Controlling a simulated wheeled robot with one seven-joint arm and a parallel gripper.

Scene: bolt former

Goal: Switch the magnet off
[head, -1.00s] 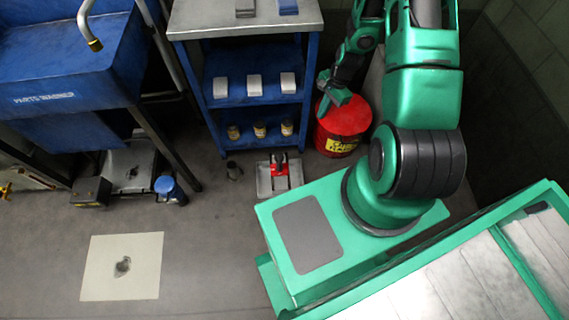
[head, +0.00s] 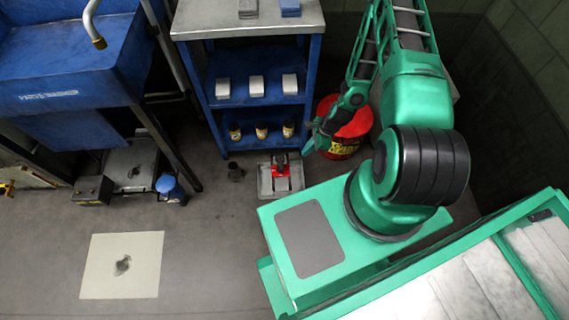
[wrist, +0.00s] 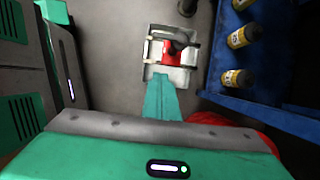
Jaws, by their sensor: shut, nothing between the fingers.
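The magnet (head: 280,160) looks like a small red block with a dark lever on top. It sits in a grey metal tray (head: 266,186) on the floor in front of the blue shelf. In the wrist view the magnet (wrist: 170,47) is at the upper middle, with its dark lever pointing up and right, inside the tray (wrist: 182,75). My gripper (head: 308,149) is shut and empty, just right of the tray in the head view. In the wrist view my gripper (wrist: 161,82) points at the tray's near edge. I cannot tell whether it touches the tray.
A red can (head: 352,125) stands right of my gripper, close to my arm. A blue shelf (head: 260,143) with bottles and grey blocks stands behind the tray. A small dark cylinder (head: 235,171) is left of the tray. The floor further left is clear around a pale sheet (head: 98,265).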

